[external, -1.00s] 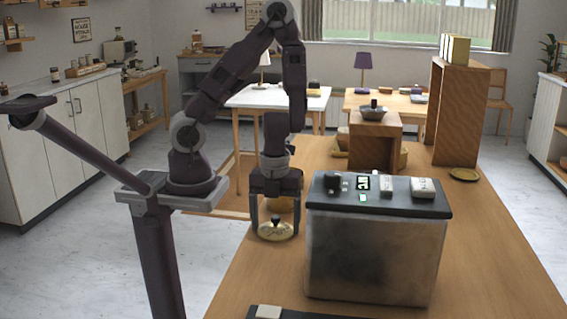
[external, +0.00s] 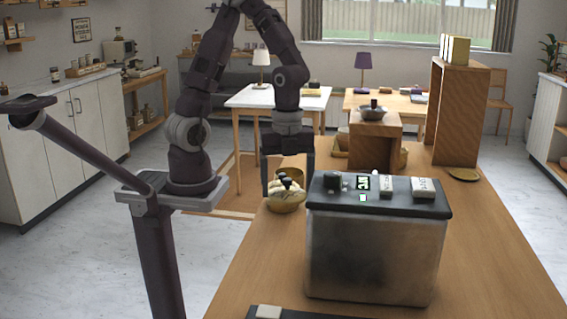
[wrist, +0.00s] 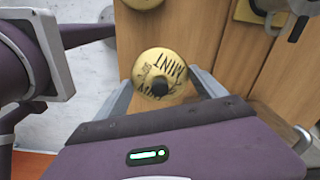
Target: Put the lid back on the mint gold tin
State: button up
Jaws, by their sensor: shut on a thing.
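The mint lid (wrist: 178,63) is a gold disc with dark MINT lettering and a black knob. In the wrist view it sits between the two fingers of my gripper (wrist: 162,88), which is shut on it. In the external view my gripper (external: 287,190) holds the pale lid (external: 277,188) up off the table. A gold, bowl-shaped tin (external: 287,205) shows just below it; whether they touch is not clear. The tin's inside and label are hidden. Part of a round gold thing (wrist: 145,3) shows at the wrist view's top edge.
A grey machine (external: 375,250) with small items on top stands close to the right of my gripper. A wooden stand (external: 374,140) and a tall wooden shelf (external: 460,115) are farther back. The table (external: 250,275) is bare in front of the tin.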

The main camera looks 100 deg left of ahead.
jog(key=w+a+f+n, duration=0.1)
jog(key=w+a+n, duration=0.25)
jog(key=n, duration=0.35)
jog(key=w+a+f+n, duration=0.2)
jog(key=w+n, duration=0.3)
jog(key=n, duration=0.3)
jog(key=s+a+r+n, duration=0.2)
jog(key=s+a+n, duration=0.3)
jog(key=a, duration=0.5)
jog(key=s+a+r+n, duration=0.3)
jog(key=s+a, duration=0.4)
jog(key=a, duration=0.3)
jog(key=shift+s+d+f, duration=0.1)
jog(key=shift+d+f, duration=0.05)
jog(key=shift+f, duration=1.45)
jog(key=shift+s+d+f, duration=0.1)
jog(key=shift+d+f, duration=0.05)
jog(key=shift+f, duration=1.45)
jog(key=shift+f, duration=0.15)
jog(key=o, duration=1.3)
